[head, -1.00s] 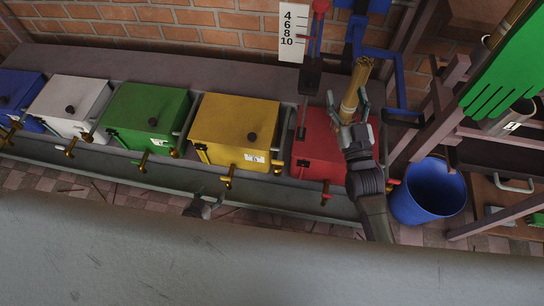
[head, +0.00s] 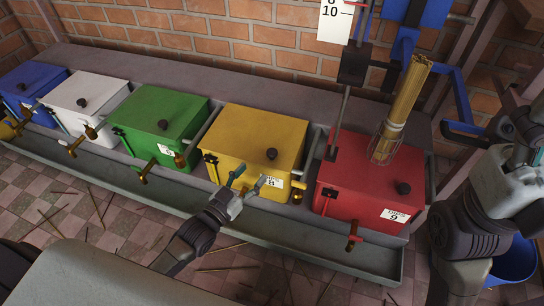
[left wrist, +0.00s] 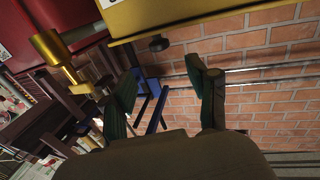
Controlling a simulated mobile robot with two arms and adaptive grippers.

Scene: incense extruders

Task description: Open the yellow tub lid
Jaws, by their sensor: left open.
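The yellow tub (head: 245,155) stands in the row between the green and red tubs. Its yellow lid (head: 255,125) lies flat and closed, with a black round knob (head: 272,154) near the front. My left gripper (head: 249,180) is open and empty in front of the tub, below and left of the knob. In the left wrist view the yellow tub (left wrist: 190,14) is at the top, upside down.
The green tub (head: 150,115) is to the left. Brass taps, such as one (head: 222,198), stick out in front, above the trough (head: 330,248). A blue bucket (head: 515,265) is at lower right.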

